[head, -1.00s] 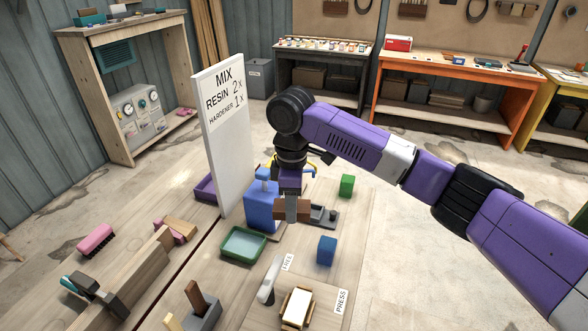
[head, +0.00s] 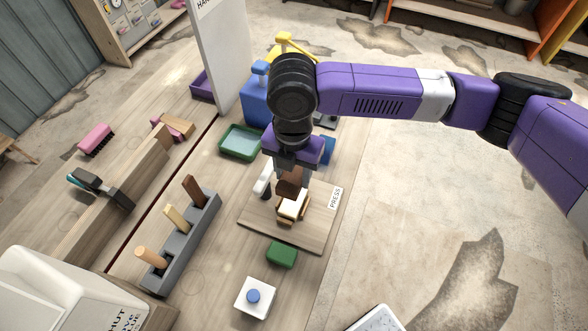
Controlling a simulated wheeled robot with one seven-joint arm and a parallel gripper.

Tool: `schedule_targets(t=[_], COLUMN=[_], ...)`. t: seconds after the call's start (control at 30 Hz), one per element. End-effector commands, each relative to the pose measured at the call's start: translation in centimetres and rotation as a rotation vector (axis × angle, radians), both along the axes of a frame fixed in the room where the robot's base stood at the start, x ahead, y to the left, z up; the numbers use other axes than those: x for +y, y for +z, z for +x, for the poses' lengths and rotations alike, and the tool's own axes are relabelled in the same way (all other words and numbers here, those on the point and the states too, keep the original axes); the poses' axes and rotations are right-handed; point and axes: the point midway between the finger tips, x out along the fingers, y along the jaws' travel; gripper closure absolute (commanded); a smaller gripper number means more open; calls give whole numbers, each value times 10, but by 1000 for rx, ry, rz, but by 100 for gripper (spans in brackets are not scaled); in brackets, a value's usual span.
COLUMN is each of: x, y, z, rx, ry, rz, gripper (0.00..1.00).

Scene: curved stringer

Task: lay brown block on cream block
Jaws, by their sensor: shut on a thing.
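The brown block (head: 289,182) is in my gripper (head: 290,178), held between the fingers just behind and above the cream block. The cream block (head: 293,206) sits in a small wooden holder (head: 280,215) on the board marked PRESS (head: 262,226). In this view the brown block overlaps the far edge of the cream block; I cannot tell whether they touch. My gripper points down, and my wrist hides part of what is behind it.
A blue block (head: 328,150) is beside my gripper on the right. A white handle (head: 263,180) is close on the left. A green block (head: 281,254) and a white box with a blue button (head: 255,297) stand nearer. A green tray (head: 240,142) and grey tool rack (head: 183,240) are left.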

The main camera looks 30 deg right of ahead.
Motion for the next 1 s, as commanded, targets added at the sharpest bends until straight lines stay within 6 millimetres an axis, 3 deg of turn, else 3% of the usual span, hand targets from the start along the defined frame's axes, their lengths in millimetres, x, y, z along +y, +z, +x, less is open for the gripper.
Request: schedule_targets(t=[1.0], x=[0], y=[-85], z=[0], rx=[0], ry=[-4], rz=[0], gripper=[97])
